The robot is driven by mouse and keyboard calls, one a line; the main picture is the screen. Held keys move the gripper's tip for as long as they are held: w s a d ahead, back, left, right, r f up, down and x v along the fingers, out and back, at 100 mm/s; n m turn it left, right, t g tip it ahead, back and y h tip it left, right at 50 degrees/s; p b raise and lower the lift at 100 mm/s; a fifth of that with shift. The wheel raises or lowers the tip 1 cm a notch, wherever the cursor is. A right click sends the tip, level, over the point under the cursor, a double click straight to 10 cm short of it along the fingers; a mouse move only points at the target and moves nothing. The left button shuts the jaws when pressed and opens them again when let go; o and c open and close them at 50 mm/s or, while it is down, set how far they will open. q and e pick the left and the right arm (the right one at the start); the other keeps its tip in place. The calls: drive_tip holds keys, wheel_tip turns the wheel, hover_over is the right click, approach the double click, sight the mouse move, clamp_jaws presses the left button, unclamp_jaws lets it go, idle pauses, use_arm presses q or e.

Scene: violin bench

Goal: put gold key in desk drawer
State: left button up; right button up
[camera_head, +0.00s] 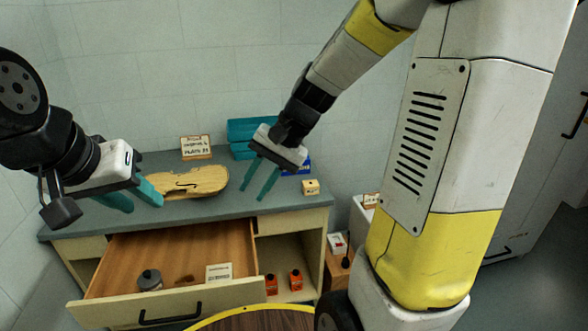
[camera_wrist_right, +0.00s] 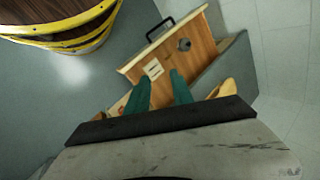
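The desk drawer (camera_head: 200,248) is pulled open below the bench top, and it also shows in the right wrist view (camera_wrist_right: 198,47). Inside it are a dark grey jar (camera_head: 150,280), a pale label card (camera_head: 219,272) and a small brown patch or object (camera_head: 184,280) that I cannot identify. I cannot make out a gold key in either view. My right gripper (camera_head: 267,182) is open and empty, fingers pointing down above the right part of the bench; its teal fingers show apart in the right wrist view (camera_wrist_right: 159,90). My left gripper (camera_head: 134,196) is open near the violin body, with nothing visible between its fingers.
A violin body (camera_head: 195,182) lies on the bench top (camera_head: 230,207). Teal boxes (camera_head: 245,130), a sign card (camera_head: 196,147) and a small wooden block (camera_head: 311,187) stand behind and right. Orange bottles (camera_head: 295,279) sit on the open shelf. A round yellow-rimmed barrel (camera_head: 265,308) stands in front.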

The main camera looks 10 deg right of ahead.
drive_tip(key=s+d+r+n+t+h, duration=0.4)
drive_tip(key=s+d+r, duration=0.4)
drive_tip(key=s, duration=0.3)
drive_tip(key=shift+d+n+t, duration=0.2)
drive_tip(key=shift+n+t, duration=0.3)
drive_tip(key=shift+t, duration=0.1)
drive_tip(key=shift+s, duration=0.1)
